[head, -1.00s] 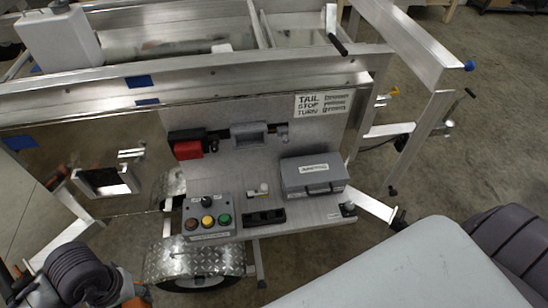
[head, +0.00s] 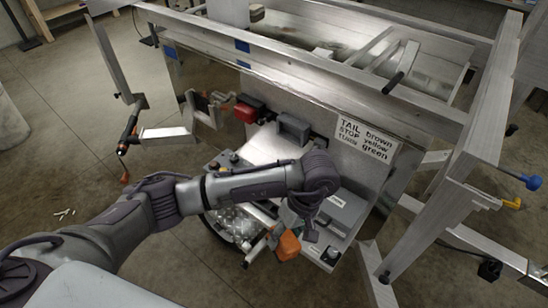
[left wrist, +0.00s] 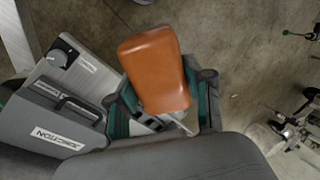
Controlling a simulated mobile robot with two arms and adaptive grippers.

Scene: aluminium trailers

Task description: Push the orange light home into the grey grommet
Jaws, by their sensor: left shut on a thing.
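The orange light (head: 288,245) is a rounded rectangular block. My left gripper (head: 297,222) is shut on it and holds it in front of the trailer, near the bench's front edge. In the left wrist view the light (left wrist: 155,70) sticks out from between the gripper's fingers (left wrist: 163,108), which have green pads. A grey rectangular housing (head: 293,128) on the upright panel looks like the grey grommet. It sits right of a red light (head: 246,109), behind my left forearm and clear of the orange light. My right gripper is not in view.
A grey case (head: 345,208) stands on the bench to the right of my left gripper. A control box with knobs (head: 229,160) is partly hidden by my left arm. A label sign (head: 365,140) is on the panel. A bracket with a framed opening (head: 205,105) stands left.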

